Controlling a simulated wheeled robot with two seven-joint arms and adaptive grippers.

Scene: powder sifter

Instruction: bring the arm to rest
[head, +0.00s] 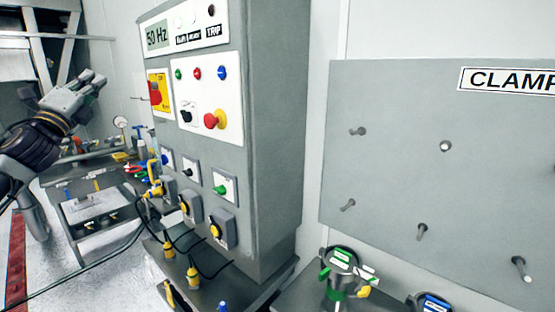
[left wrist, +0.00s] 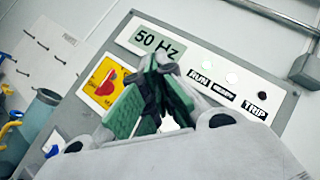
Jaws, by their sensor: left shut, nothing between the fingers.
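My left gripper (head: 92,82) is raised at the left of the head view, apart from the grey control cabinet (head: 275,150). In the left wrist view its green-padded fingers (left wrist: 160,72) come together at the tips, with nothing between them. Behind the fingers, that view shows the cabinet's top panel with the 50 Hz display (left wrist: 157,40), the yellow plate with a red switch (left wrist: 104,82) and the RUN and TRIP labels. My right gripper is in neither view.
The cabinet carries knobs, a red emergency button (head: 212,120) and yellow plugs with black cables. A cart (head: 95,215) with tools stands at the left. A pegboard marked CLAMP (head: 385,95) hangs at the right, above green-labelled (head: 340,258) and blue-labelled (head: 432,303) clamp-like items.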

